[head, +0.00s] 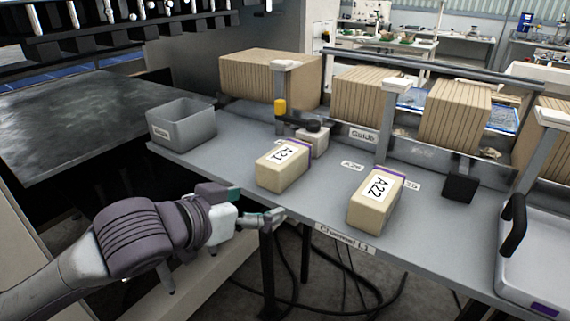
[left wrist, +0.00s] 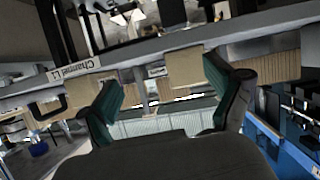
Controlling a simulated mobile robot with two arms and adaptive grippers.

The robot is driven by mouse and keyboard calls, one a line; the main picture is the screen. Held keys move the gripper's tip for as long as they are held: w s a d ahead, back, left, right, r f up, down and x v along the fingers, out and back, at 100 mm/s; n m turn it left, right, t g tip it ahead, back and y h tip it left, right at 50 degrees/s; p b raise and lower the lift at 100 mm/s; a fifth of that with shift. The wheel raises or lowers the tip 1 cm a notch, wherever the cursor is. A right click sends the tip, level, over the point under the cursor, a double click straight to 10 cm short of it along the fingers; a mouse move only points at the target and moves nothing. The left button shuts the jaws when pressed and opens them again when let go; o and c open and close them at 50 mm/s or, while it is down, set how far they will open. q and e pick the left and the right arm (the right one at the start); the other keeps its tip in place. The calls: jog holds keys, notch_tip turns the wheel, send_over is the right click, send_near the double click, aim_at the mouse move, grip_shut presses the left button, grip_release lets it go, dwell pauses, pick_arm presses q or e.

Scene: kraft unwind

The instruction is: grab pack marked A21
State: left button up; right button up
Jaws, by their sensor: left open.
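The pack marked A21 (head: 283,173) is a tan block with a white label and a purple strip at its back edge. It lies on the grey bench (head: 225,160), left of the similar pack marked A22 (head: 376,200). My left gripper (head: 262,218) is open and empty, in front of the bench's front edge, on the near side of the A21 pack and apart from it. In the left wrist view its teal-padded fingers (left wrist: 165,100) are spread apart. Tan blocks show beyond them, but their markings cannot be read there. My right gripper is out of view.
A grey bin (head: 181,125) stands at the bench's left end. A small pale box (head: 314,142) and a dark guide arm sit behind A21. Posts and stacked brown cartons (head: 270,80) line the back. A black-handled grey case (head: 545,245) is at right. Bare bench separates the two packs.

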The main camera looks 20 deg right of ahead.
pick_arm(q)
send_near(281, 155)
jog(key=s+a, duration=0.1)
jog(key=s, duration=0.1)
jog(key=shift+t, duration=0.3)
jog(key=x, duration=0.4)
jog(key=p+x, duration=0.1)
jog(key=x, duration=0.3)
jog(key=shift+w+a+r, duration=0.15)
jog(key=shift+w+r, duration=0.05)
jog(key=shift+w, duration=0.1)
jog(key=p+x, duration=0.2)
jog(key=x, duration=0.2)
jog(key=shift+w+d+f, duration=0.15)
jog(key=shift+w+d, duration=0.1)
jog(key=shift+w+d+f, duration=0.25)
jog(key=shift+d, duration=0.15)
jog(key=shift+a, duration=0.15)
jog(key=shift+c, duration=1.4)
jog(key=shift+s, duration=0.1)
jog(key=c, duration=1.2)
jog(key=shift+o, duration=0.2)
